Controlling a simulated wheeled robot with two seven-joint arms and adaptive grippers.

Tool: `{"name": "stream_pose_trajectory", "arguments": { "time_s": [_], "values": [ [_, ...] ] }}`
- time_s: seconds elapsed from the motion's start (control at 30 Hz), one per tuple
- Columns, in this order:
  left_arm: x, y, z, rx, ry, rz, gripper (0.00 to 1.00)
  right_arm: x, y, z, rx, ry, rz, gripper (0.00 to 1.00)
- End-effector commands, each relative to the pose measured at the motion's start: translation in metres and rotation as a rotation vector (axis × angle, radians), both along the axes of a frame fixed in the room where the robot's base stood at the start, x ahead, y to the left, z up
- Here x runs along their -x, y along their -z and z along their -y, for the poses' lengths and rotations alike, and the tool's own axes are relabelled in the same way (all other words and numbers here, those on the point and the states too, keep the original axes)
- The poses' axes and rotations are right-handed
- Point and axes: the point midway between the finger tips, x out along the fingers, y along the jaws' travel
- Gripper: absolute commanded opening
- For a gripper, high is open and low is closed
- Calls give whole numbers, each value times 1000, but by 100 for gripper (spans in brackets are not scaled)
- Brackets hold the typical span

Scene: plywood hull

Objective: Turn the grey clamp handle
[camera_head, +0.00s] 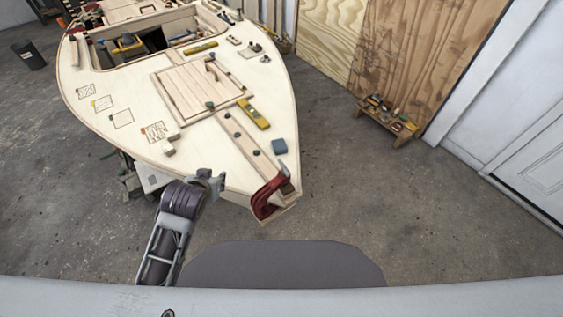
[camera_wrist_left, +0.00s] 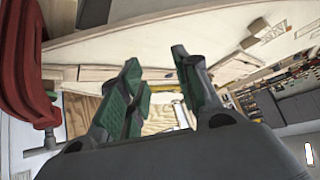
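A red clamp (camera_head: 268,198) sits on the bow tip of the plywood hull. A grey bar (camera_head: 286,172) shows at its top in the head view. In the left wrist view the red clamp (camera_wrist_left: 17,70) fills the left edge. A grey screw and handle (camera_wrist_left: 43,142) stick out beside its lower end. My left gripper (camera_head: 212,179) is at the hull's near edge, left of the clamp and apart from it. In the left wrist view its green-padded fingers (camera_wrist_left: 156,72) are spread with nothing between them. My right gripper is in neither view.
A low wooden bench (camera_head: 388,120) with tools stands by the wall. The floor right of the bow is clear.

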Motion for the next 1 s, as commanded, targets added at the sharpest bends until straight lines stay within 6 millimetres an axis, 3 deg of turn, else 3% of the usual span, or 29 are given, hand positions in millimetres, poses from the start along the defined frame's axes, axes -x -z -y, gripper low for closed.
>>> {"name": "stream_pose_trajectory", "arguments": {
  "time_s": [0.3, 0.5, 0.77, 1.0],
  "values": [
    [-73, -112, 30, 26, 20, 424, 32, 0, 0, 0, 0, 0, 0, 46],
    [-101, -188, 61, 59, 82, 698, 32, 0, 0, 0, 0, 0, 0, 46],
    [-109, -279, 110, 107, 225, 1021, 32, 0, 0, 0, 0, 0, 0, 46],
    [-90, -348, 164, 149, 421, 1278, 32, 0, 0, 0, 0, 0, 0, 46]
  ]
}}
